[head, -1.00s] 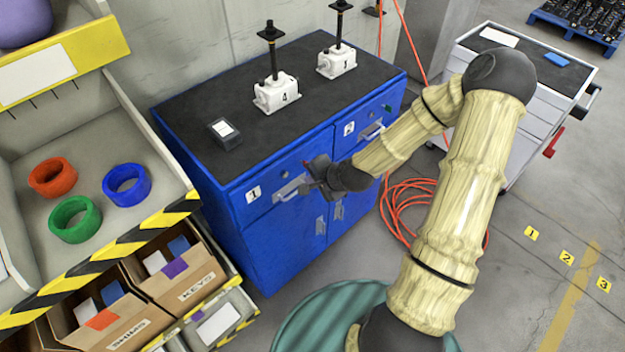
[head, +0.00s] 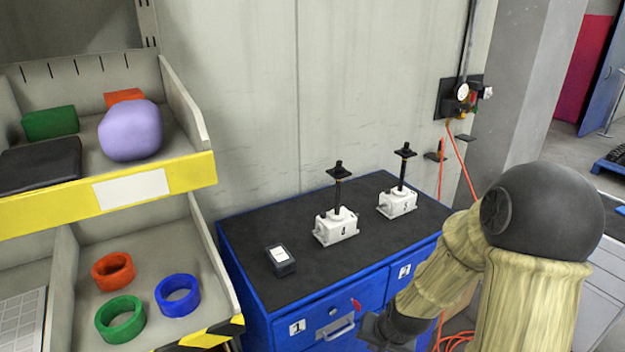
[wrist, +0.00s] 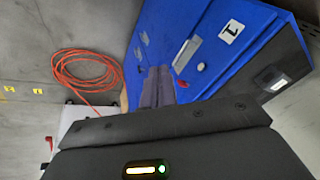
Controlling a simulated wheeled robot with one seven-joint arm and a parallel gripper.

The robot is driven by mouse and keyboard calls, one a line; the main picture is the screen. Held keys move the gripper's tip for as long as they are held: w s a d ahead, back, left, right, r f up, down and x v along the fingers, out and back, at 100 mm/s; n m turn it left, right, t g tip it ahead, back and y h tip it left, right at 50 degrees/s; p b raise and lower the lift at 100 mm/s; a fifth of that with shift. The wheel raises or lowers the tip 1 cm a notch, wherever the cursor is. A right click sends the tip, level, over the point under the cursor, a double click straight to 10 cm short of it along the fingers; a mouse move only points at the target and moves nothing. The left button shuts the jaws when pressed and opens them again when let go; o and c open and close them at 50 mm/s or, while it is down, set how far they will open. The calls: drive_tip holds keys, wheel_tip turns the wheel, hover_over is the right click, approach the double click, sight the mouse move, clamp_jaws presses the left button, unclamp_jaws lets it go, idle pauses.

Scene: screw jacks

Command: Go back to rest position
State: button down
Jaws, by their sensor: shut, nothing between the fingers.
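My gripper (wrist: 157,78) shows in the wrist view with its two grey fingers together and nothing between them. In the head view my gripper (head: 372,326) is a dark shape in front of the blue cabinet (head: 262,325), partly cut off by the lower edge. It is near the drawer marked 1, whose silver handle (head: 337,329) shows to its left. That drawer looks closed. I cannot tell from the views how far the fingers are from the cabinet front.
Two white screw jacks (head: 336,226) (head: 397,203) and a small dark box (head: 280,260) stand on the cabinet top. A shelf (head: 160,175) with coloured rings is at left. An orange hose (wrist: 88,70) lies coiled on the floor.

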drive_tip(key=s+d+r+n+g+h, duration=0.1)
drive_tip(key=s+r+n, duration=0.3)
drive_tip(key=s+r, duration=0.3)
drive_tip(key=shift+s+d+r+h, duration=0.2)
drive_tip(key=shift+s+r+h, duration=0.15)
drive_tip(key=shift+r, duration=0.45)
idle(0.3)
